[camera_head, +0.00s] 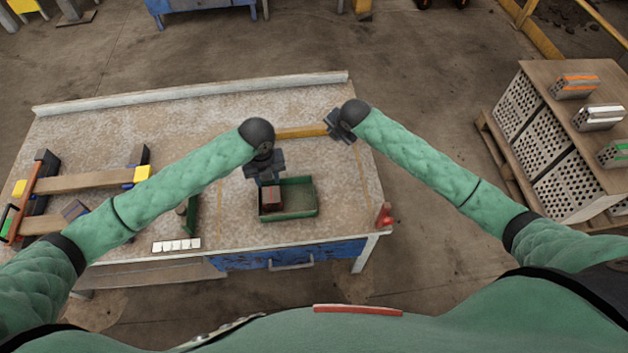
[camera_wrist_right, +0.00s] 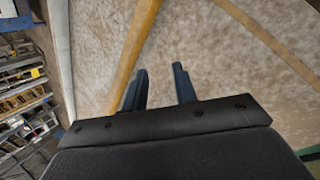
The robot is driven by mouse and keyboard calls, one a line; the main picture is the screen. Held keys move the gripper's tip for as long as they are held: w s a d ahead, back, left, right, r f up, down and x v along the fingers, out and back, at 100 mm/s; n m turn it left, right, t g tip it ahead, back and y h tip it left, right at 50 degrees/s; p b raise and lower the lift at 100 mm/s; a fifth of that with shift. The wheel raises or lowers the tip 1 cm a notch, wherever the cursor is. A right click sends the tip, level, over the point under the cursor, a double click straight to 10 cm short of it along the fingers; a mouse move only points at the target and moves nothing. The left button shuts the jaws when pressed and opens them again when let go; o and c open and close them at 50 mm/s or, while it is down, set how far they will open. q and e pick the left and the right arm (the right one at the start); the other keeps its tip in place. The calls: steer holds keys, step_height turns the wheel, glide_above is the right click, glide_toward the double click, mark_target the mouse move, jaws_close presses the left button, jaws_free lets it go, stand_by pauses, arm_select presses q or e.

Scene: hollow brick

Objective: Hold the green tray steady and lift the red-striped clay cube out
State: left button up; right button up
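The green tray (camera_head: 292,215) sits on the worktable near its front right edge. The red-striped clay cube (camera_head: 272,203) is inside it, at the tray's left end. My left gripper (camera_head: 268,180) points down at the tray's back left, right by the cube. Its fingers are dark and small here, so I cannot tell whether they touch the cube or how far apart they are. My right gripper (camera_head: 333,126) is beyond the tray to the back right. In the right wrist view its two fingers (camera_wrist_right: 159,88) are apart with nothing between them.
A yellow strip (camera_head: 302,132) lies on the table (camera_head: 110,125) by my right gripper. A small red object (camera_head: 384,216) stands at the table's right corner. White tiles (camera_head: 176,245) and a wooden frame (camera_head: 90,182) lie to the left. Bricks on a pallet stack (camera_head: 575,150) stand right.

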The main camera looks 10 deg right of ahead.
steer(key=s+a+n+g, duration=0.1)
steer(key=s+a+n, duration=0.2)
steer(key=s, duration=0.2)
steer(key=s+a+f+n+g+h, duration=0.1)
steer(key=s+a+n+g, duration=0.1)
steer(key=s+n, duration=0.1)
steer(key=s+a+f+n+g, duration=0.1)
steer(key=s+a+n+g, duration=0.1)
steer(key=s, duration=0.4)
steer(key=shift+s+a+f+n+h, duration=0.1)
steer(key=shift+s+a+n+h, duration=0.1)
steer(key=shift+a, duration=0.2)
steer(key=shift+s+a+f+n+h, duration=0.1)
steer(key=shift+s+a+n+h, duration=0.1)
steer(key=shift+a, duration=0.2)
steer(key=shift+s+f, duration=0.1)
steer(key=shift+s, duration=0.2)
steer(key=shift+s+f+n, duration=0.15)
steer(key=shift+f+n, duration=0.05)
steer(key=shift+n, duration=0.1)
steer(key=shift+f, duration=3.65)
steer(key=shift+c, duration=0.2)
